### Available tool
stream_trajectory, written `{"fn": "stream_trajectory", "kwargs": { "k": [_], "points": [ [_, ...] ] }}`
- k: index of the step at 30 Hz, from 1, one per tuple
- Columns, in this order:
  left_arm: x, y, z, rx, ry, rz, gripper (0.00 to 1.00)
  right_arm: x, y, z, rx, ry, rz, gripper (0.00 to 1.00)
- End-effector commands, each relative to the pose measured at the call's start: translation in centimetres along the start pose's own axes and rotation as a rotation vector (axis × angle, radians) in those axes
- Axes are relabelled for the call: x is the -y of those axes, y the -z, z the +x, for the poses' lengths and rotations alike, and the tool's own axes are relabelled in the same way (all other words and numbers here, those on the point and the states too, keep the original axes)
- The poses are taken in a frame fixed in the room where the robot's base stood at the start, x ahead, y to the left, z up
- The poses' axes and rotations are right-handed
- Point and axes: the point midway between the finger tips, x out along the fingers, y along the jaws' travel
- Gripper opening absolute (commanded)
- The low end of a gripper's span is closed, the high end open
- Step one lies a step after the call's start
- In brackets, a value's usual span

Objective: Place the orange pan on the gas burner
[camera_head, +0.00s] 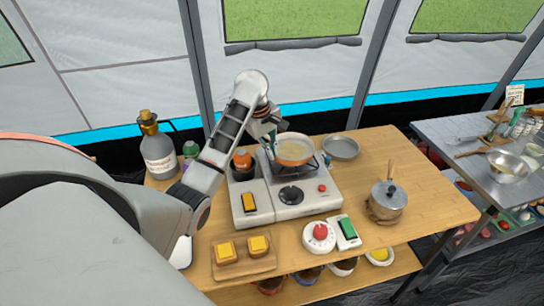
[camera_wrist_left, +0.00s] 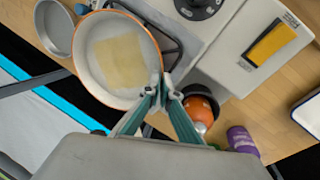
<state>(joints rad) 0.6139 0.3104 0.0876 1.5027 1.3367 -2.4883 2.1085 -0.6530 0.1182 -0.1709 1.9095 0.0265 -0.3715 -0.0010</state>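The orange pan (camera_head: 294,150) has a pale inside with a flat yellowish patch, clear in the left wrist view (camera_wrist_left: 122,62). It is over the back of the gas burner (camera_head: 312,203), a pale stove with a dark grate (camera_wrist_left: 150,22). I cannot tell whether it rests on the grate or is slightly above. My left gripper (camera_head: 268,134) reaches it from behind and left. In the left wrist view its teal fingers (camera_wrist_left: 166,90) converge at the pan's rim and look closed on its handle, which they mostly hide. My right gripper is not in view.
An orange-topped bottle (camera_head: 242,160) stands in a dark holder left of the burner. A grey empty pan (camera_head: 341,147) is close on the right.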

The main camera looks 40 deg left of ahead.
Motion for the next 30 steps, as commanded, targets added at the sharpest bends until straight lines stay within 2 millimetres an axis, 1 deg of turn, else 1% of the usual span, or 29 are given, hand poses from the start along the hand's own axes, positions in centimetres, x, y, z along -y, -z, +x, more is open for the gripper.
{"fn": "stream_trajectory", "kwargs": {
  "k": [3,5,17,18,19,30],
  "points": [
    [0.3,0.1,1.3,-0.001,-0.001,0.0,0.0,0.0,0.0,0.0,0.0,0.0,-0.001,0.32],
    [0.4,0.1,1.7,-0.001,-0.002,0.0,0.0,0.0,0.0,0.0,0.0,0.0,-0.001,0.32],
    [0.5,0.1,2.1,-0.003,-0.002,0.001,0.0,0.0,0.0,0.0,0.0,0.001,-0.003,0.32],
    [0.5,0.1,2.1,-0.002,0.0,0.001,0.12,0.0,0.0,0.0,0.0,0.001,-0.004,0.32],
    [0.5,0.1,2.1,-0.002,0.0,0.001,0.2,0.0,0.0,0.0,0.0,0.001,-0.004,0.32],
    [0.5,0.1,2.0,-0.002,-0.001,0.001,0.21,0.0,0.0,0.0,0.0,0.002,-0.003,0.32]
  ]
}}
